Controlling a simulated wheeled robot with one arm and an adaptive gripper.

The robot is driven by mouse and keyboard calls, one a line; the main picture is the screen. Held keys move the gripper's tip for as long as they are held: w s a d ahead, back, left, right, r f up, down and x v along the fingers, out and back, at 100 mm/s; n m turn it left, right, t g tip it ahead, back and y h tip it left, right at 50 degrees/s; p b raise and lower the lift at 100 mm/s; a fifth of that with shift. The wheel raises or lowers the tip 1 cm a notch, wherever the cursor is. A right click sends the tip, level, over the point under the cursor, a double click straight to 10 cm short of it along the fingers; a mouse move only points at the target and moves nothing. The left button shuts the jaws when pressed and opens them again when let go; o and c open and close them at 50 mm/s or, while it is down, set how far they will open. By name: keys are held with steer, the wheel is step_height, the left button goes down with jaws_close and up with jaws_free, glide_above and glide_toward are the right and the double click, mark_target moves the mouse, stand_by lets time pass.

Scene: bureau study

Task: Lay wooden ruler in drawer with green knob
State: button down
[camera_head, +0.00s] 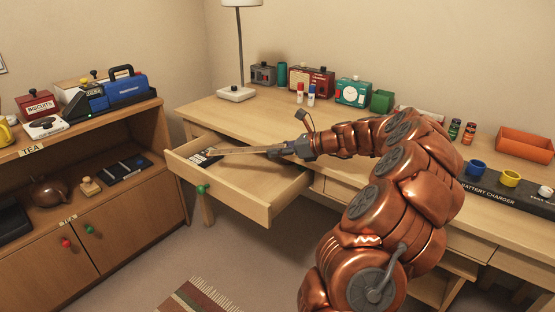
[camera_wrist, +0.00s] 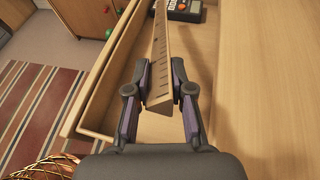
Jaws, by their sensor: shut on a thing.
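The wooden ruler (camera_head: 236,151) is held in my gripper (camera_head: 279,151), which is shut on it near one end. In the wrist view the ruler (camera_wrist: 160,62) stands on edge between the fingers of my gripper (camera_wrist: 159,100) and points away from me. The drawer (camera_head: 262,188) with the green knob (camera_head: 201,189) is pulled open below the ruler. The drawer also shows in the wrist view (camera_wrist: 102,85), with its green knob (camera_wrist: 109,33). The ruler is over the open drawer; I cannot tell whether it touches the drawer floor.
A dark device with buttons (camera_head: 205,158) lies in the drawer's far left part. The desk top (camera_head: 222,112) is clear beside the lamp (camera_head: 236,94). A cabinet (camera_head: 130,215) stands at left, and a striped rug (camera_head: 198,298) lies on the floor.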

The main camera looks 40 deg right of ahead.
steer(key=shift+f+b, duration=3.05)
steer(key=shift+b, duration=0.05)
steer(key=c, duration=0.9)
jaws_free()
steer(key=shift+c, duration=0.2)
steer(key=o, duration=0.6)
steer(key=shift+s+d+r, duration=0.1)
steer(key=shift+p+v, duration=2.7)
steer(key=shift+v, duration=0.95)
